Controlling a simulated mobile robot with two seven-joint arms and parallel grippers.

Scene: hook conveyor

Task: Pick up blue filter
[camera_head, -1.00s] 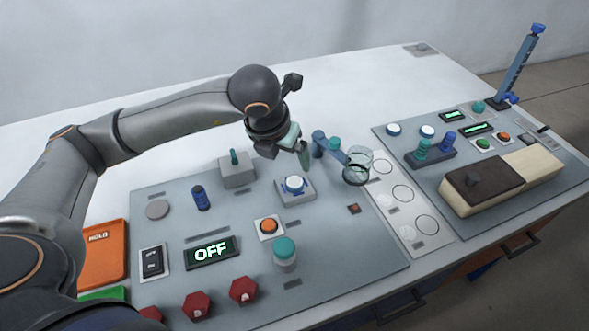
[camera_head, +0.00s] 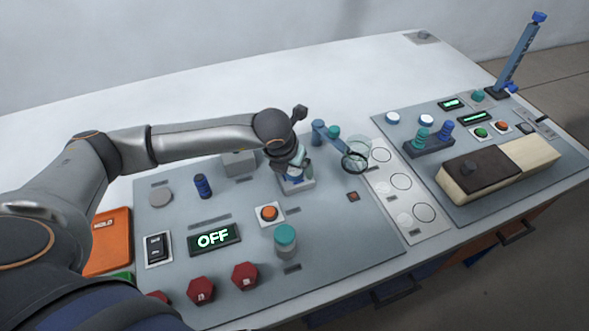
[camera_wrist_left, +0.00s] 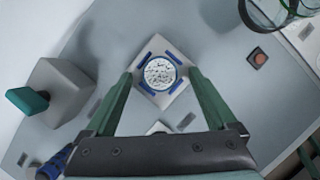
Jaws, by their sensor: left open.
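The blue filter (camera_wrist_left: 160,73) looks like a round, speckled white disc with a blue rim, seated on a square light-grey holder (camera_wrist_left: 178,51) with blue side pieces. In the head view only part of the holder (camera_head: 305,184) shows, as my left gripper (camera_head: 292,172) covers most of the filter. In the wrist view my left gripper (camera_wrist_left: 160,78) is open, with one green finger on each side of the filter and nothing held. I cannot tell how far the fingertips are above the holder.
A clear glass ring (camera_head: 356,156) on a blue arm stands just right of the gripper. A grey block (camera_head: 239,163) stands to its left. An orange button (camera_head: 269,213) and a teal-capped jar (camera_head: 286,239) are in front. A blue cylinder (camera_head: 203,186) stands further left.

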